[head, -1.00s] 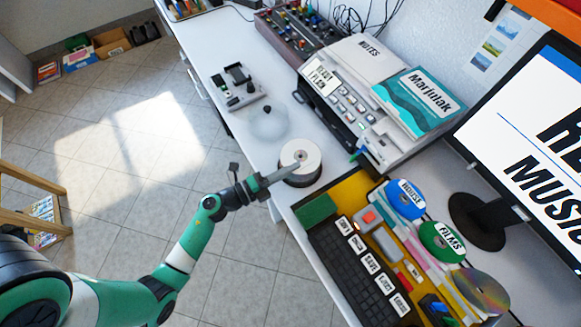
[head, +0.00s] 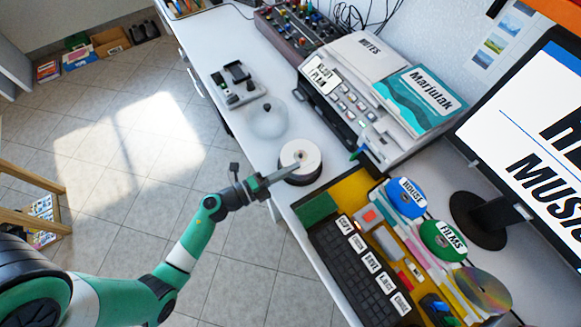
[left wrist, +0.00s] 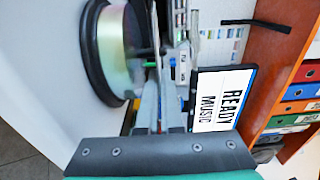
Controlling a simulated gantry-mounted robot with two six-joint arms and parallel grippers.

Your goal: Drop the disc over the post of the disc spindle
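The disc spindle (head: 300,172) stands near the table's front edge, a dark base with a stack of discs. A white-faced disc (head: 291,153) is on top. My left gripper (head: 293,169) reaches in from the left, its tip at the top of the stack. The post is not clear, being small and partly behind the fingers. In the left wrist view the stack (left wrist: 117,45) shows sideways with its black base, and my left fingers (left wrist: 152,100) lie close beside it. I cannot tell whether they are open or touch the disc. My right gripper is not in view.
A clear dome cover (head: 268,122) stands behind the spindle. A printer-like device (head: 350,95) is to the right. A keyboard (head: 350,265), a blue disc (head: 405,199), a green disc (head: 442,242) and a monitor (head: 540,150) are nearer right.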

